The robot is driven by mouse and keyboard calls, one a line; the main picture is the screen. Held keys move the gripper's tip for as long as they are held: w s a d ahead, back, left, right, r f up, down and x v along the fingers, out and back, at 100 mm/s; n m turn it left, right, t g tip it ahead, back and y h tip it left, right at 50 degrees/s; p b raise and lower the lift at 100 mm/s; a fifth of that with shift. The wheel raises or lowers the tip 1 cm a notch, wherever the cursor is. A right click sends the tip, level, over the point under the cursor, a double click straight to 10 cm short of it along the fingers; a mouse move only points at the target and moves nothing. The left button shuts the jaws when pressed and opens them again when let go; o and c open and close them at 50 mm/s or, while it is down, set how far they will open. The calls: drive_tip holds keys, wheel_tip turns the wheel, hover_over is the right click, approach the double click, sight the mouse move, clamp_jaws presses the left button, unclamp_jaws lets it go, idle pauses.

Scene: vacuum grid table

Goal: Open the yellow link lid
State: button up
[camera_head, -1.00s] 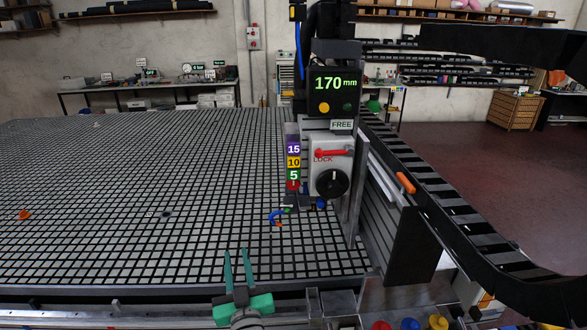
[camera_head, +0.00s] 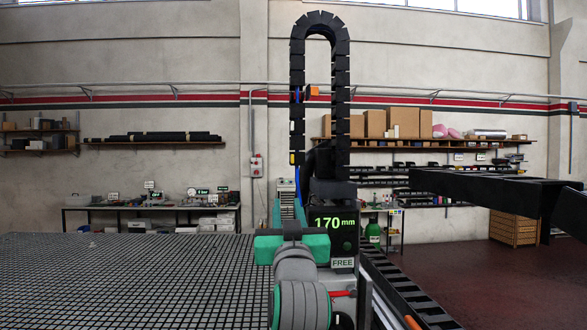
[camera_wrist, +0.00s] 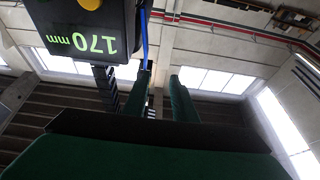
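A small yellow mark (camera_head: 292,158), apparently the yellow link lid, shows low on the left run of the upright black cable chain (camera_head: 341,105) in the head view. It is too small to tell its lid's state, and I cannot pick it out in the wrist view. My teal gripper (camera_head: 288,200) is raised in front of the chain's base, left of the 170 mm display (camera_head: 334,223), its fingers pointing up and away below the yellow mark. In the wrist view, my gripper (camera_wrist: 160,76) has its two fingers apart with nothing between them.
The display box (camera_wrist: 80,30) is close at the upper left in the wrist view, beside a blue cable (camera_wrist: 146,35). An orange piece (camera_head: 312,91) sticks out from the chain higher up. The grid table (camera_head: 130,285) spreads left.

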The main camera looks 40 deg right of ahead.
approach(293, 159)
drive_tip(key=s+a+f, duration=0.1)
drive_tip(key=s+f, duration=0.1)
drive_tip(key=x, duration=1)
drive_tip(key=shift+w+r, duration=0.25)
drive_tip(key=shift+r, duration=0.3)
clamp_jaws()
